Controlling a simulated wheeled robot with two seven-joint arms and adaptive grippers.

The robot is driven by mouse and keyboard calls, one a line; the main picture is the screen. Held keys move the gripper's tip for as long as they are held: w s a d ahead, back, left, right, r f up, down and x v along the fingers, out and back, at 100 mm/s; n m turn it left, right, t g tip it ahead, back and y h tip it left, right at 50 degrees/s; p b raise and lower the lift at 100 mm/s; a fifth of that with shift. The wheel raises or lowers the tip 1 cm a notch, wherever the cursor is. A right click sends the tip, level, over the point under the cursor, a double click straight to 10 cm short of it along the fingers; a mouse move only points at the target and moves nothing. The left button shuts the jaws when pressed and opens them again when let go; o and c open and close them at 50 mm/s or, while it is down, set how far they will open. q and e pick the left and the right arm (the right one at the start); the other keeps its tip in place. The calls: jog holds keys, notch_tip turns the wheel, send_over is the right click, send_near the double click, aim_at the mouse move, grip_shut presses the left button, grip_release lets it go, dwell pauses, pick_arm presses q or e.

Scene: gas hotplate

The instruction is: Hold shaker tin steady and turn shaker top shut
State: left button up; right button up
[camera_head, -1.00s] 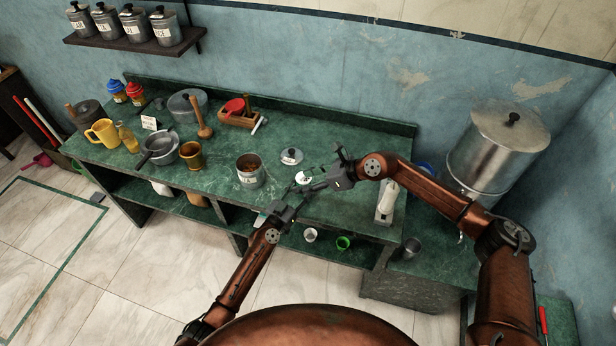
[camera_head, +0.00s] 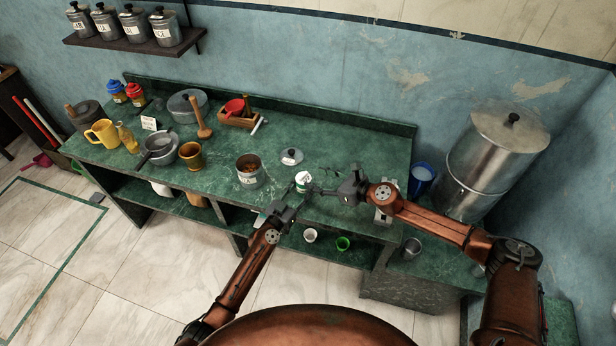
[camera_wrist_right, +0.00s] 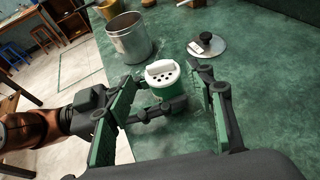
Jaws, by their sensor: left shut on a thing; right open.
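The shaker tin (camera_head: 303,180) is a small green and white can near the counter's front edge. In the right wrist view its white shaker top (camera_wrist_right: 162,75) shows several dark holes and a raised white flap. The tin looks roughly upright. My left gripper (camera_head: 290,202) is shut on the tin low down, from the front left; its grip is partly hidden. My right gripper (camera_head: 317,188) is open to the right of the tin, pointing left. In the right wrist view its two fingers (camera_wrist_right: 168,80) stand on either side of the top, apart from it as far as I can tell.
A metal pot (camera_head: 249,171) stands left of the tin, and a grey lid (camera_head: 291,157) lies behind it. A metal grater-like item (camera_head: 385,213) is under my right arm. The counter's back middle (camera_head: 340,150) is clear.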

aim_at(305, 176)
jog(key=x, duration=0.4)
jog(key=shift+w+a+f, duration=0.2)
jog(key=shift+a, duration=0.1)
jog(key=shift+c, duration=0.7)
jog(key=c, duration=1)
